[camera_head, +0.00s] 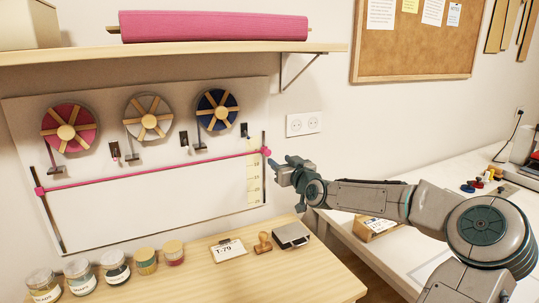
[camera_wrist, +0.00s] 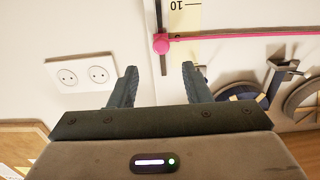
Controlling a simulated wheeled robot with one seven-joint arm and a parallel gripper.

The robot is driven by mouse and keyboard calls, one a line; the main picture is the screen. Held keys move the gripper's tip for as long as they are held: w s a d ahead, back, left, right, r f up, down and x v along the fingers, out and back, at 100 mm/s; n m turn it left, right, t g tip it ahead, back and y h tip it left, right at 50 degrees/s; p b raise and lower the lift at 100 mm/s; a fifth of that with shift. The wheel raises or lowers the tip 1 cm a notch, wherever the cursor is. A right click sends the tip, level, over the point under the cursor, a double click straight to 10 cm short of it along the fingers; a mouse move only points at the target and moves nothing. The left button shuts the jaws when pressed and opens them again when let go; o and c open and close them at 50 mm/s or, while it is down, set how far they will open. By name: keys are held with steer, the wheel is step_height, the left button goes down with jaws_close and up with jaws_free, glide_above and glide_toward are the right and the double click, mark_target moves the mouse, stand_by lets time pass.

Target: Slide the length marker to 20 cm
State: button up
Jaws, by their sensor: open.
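The length marker is a pink cord (camera_head: 150,172) with a round pink knob at each end, stretched across the white wall board (camera_head: 130,220). It slopes up to the right. The right knob (camera_head: 267,152) sits on a dark vertical rail beside the yellow scale strip (camera_head: 254,185). The left knob (camera_head: 39,191) is lower on the left rail. My gripper (camera_head: 277,172) is just right of and below the right knob. In the wrist view my open gripper (camera_wrist: 157,72) has the knob (camera_wrist: 161,44) ahead, between the fingers' lines and apart from them. A "10" shows near it on the strip.
A wooden table (camera_head: 200,285) below holds several jars, a T-79 card (camera_head: 228,251), a stamp (camera_head: 263,243) and a metal box (camera_head: 291,236). Ribbon reels (camera_head: 150,121) hang above the cord. A socket (camera_head: 304,124) is on the wall to the right.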

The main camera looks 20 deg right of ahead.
mark_target(269, 153)
steer(key=w+p, duration=0.1)
steer(key=w, duration=0.6)
steer(key=shift+w+a, duration=0.1)
steer(key=shift+a, duration=0.1)
steer(key=shift+f, duration=0.1)
jaws_close()
